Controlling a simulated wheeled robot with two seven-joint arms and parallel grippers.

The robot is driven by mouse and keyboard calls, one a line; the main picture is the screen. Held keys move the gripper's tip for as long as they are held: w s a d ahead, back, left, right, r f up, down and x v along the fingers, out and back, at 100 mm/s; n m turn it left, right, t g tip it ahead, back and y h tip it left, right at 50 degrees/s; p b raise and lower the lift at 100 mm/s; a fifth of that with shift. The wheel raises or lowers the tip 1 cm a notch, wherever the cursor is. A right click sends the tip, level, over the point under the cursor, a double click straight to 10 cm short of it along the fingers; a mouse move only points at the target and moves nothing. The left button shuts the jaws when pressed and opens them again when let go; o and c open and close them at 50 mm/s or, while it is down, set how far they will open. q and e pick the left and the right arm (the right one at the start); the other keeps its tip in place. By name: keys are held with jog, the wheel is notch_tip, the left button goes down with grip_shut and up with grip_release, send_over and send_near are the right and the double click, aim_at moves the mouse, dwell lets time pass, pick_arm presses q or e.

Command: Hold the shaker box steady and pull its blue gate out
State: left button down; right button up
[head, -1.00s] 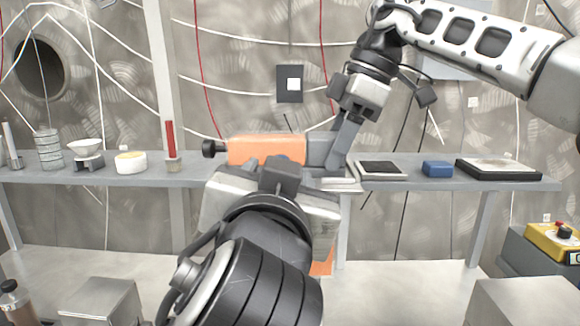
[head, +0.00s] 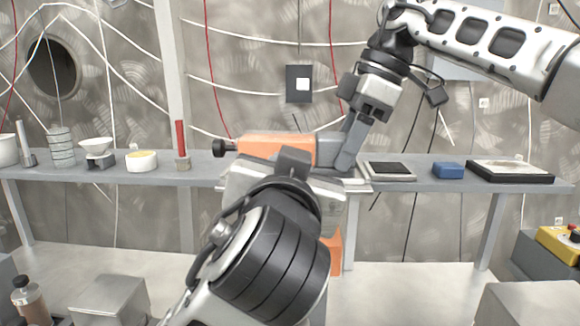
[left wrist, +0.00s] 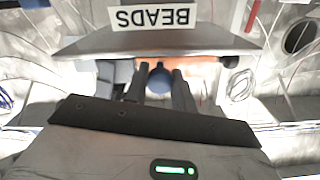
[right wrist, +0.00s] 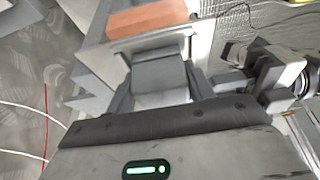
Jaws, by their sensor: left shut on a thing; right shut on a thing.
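The shaker box (head: 275,146) shows as an orange body with a black knob at its left end, partly behind my left wrist. My right gripper (head: 347,158) points down at its right end and is shut on a grey block there, which shows between the fingers in the right wrist view (right wrist: 160,78). My left gripper (left wrist: 159,88) is hidden behind its own wrist in the head view. In the left wrist view its fingers are on either side of the blue gate's round knob (left wrist: 159,78), under a panel labelled BEADS (left wrist: 155,17). The gate's plate is hidden.
On the shelf (head: 120,180) stand sieves (head: 60,147), a white bowl (head: 96,146), a yellow-white dish (head: 141,160) and a red-topped tube (head: 181,145). To the right lie a black-topped scale (head: 388,170), a blue block (head: 447,170) and a flat tray (head: 510,171).

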pick_arm(q)
jog(key=shift+s, duration=0.95)
jog(key=c, duration=1.1)
grip_release()
jog(key=shift+c, duration=0.2)
jog(key=s, duration=1.2)
